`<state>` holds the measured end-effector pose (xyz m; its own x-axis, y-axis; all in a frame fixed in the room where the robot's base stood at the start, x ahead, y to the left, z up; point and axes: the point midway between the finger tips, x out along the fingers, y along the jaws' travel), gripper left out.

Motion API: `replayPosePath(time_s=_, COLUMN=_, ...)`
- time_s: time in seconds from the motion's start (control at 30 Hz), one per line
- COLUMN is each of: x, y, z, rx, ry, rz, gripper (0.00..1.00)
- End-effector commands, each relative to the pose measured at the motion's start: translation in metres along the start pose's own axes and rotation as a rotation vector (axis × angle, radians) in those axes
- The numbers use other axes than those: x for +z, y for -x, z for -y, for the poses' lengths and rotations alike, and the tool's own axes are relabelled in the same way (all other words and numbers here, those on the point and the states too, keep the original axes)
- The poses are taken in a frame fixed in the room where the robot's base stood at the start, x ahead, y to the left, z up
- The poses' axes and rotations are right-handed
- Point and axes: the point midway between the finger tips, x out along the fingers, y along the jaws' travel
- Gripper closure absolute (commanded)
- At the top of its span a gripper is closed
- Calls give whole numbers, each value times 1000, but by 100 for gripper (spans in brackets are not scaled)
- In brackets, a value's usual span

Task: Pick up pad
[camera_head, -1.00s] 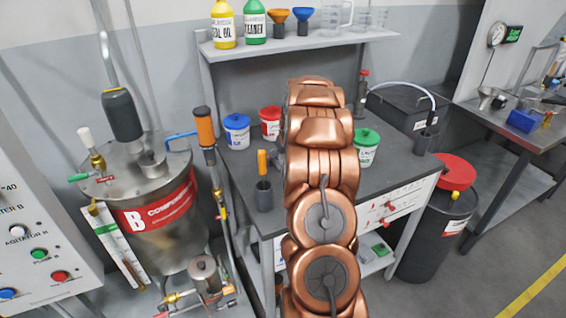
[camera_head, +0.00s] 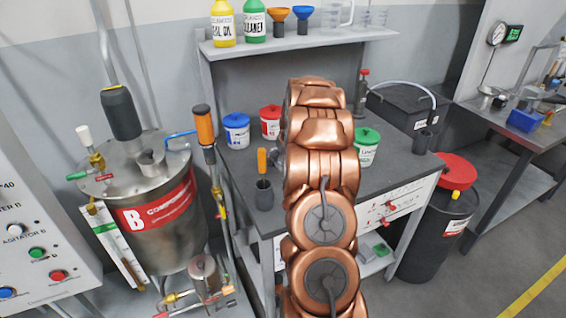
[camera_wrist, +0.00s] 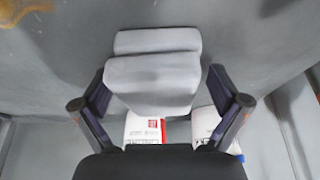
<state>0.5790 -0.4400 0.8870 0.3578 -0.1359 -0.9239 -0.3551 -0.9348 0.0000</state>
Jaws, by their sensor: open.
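Two light grey, soft-looking pads (camera_wrist: 155,80) show in the wrist view, one overlapping the other, against the dark grey tabletop (camera_wrist: 250,40). My gripper (camera_wrist: 162,95) is open, with one dark finger on each side of the pads. In the head view my copper arm hides the gripper and these pads.
White tubs (camera_wrist: 145,130) are just beyond the pads in the wrist view. In the head view, a blue-lidded tub (camera_head: 236,131), a red-lidded tub (camera_head: 271,122) and a green-lidded tub (camera_head: 366,147) stand on the bench, with a grey cup (camera_head: 264,195) near its left front.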

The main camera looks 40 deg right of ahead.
Motion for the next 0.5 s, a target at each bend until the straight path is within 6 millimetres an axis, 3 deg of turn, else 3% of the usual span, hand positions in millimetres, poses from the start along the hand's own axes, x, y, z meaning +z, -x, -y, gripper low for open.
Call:
replayPosePath(time_s=0.1, x=0, y=0, z=0, rx=0, ry=0, rz=0, gripper=4)
replayPosePath(time_s=0.5, x=0, y=0, z=0, rx=0, ry=0, rz=0, gripper=46)
